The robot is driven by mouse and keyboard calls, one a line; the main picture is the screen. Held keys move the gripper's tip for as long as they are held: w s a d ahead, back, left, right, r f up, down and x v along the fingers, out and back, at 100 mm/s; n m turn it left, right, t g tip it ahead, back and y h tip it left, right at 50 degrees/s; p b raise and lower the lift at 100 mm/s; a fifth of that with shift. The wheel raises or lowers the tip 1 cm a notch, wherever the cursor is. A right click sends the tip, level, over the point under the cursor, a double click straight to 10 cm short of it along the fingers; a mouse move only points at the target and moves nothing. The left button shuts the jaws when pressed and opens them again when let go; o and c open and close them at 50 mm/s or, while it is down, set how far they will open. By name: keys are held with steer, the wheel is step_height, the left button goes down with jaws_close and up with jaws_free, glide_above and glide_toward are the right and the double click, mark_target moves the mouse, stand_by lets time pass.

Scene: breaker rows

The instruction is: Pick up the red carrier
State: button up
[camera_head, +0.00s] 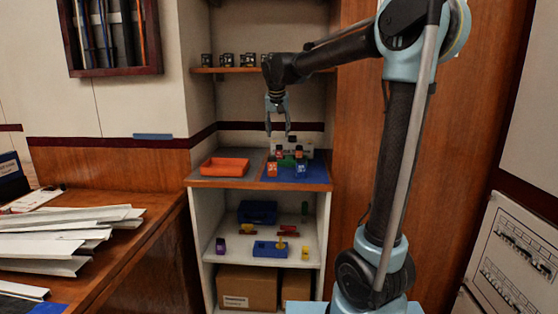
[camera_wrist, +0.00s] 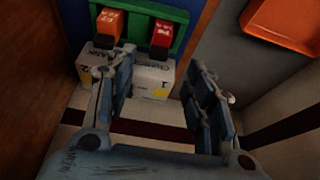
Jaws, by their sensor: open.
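In the wrist view, a red carrier (camera_wrist: 161,35) with a pale label stands in a green holder (camera_wrist: 137,27). An orange carrier (camera_wrist: 108,24) stands to its left in the same holder. My gripper (camera_wrist: 158,62) is open and empty, its fingers apart below the red carrier in the picture. The head view shows my gripper (camera_head: 278,132) pointing down above the back of the counter, apart from the small carriers. The carriers look tiny there, and the red one is hard to tell from its neighbours.
A white box (camera_wrist: 153,80) stands behind the holder, close to the fingers. An orange tray (camera_head: 224,167) lies on the grey counter at left; it also shows in the wrist view (camera_wrist: 287,22). An orange block (camera_head: 272,170) stands at the front. A shelf (camera_head: 232,70) with small dark items is above.

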mark_target(279, 146)
steer(key=x, duration=1)
steer(key=shift+w, duration=0.15)
steer(key=shift+c, duration=0.3)
jaws_close()
